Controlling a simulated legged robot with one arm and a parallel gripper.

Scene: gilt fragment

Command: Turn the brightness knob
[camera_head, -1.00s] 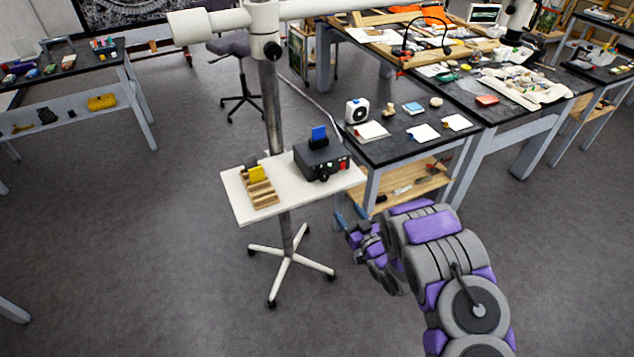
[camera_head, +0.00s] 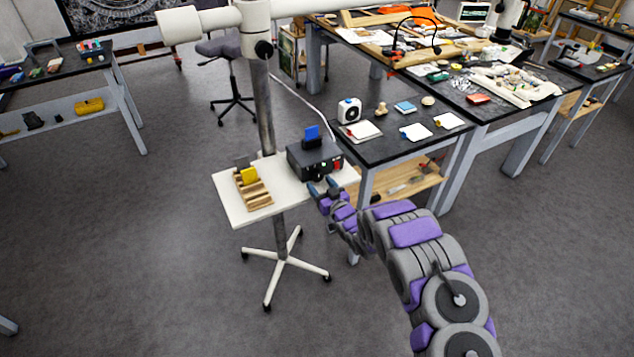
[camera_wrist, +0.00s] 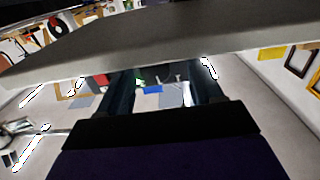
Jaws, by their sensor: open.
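A dark box (camera_head: 303,160) with a blue piece (camera_head: 312,134) standing on top sits at the right end of a small white stand table (camera_head: 232,203). Its front carries small controls, with a green spot and a pale spot showing. The brightness knob cannot be told apart from them; my gripper is close in front of that face and may cover part of it. My gripper (camera_head: 324,187) is open, its fingertips near the table's front right edge. In the wrist view its two dark fingers (camera_wrist: 162,95) are spread, with no held object visible between them.
A wooden slotted rack (camera_head: 253,195) with a yellow piece stands left on the stand table. A pole (camera_head: 264,110) rises behind it. A black workbench (camera_head: 390,150) with small items lies close on the right. A pale slab edge crosses the wrist view. The floor at left is clear.

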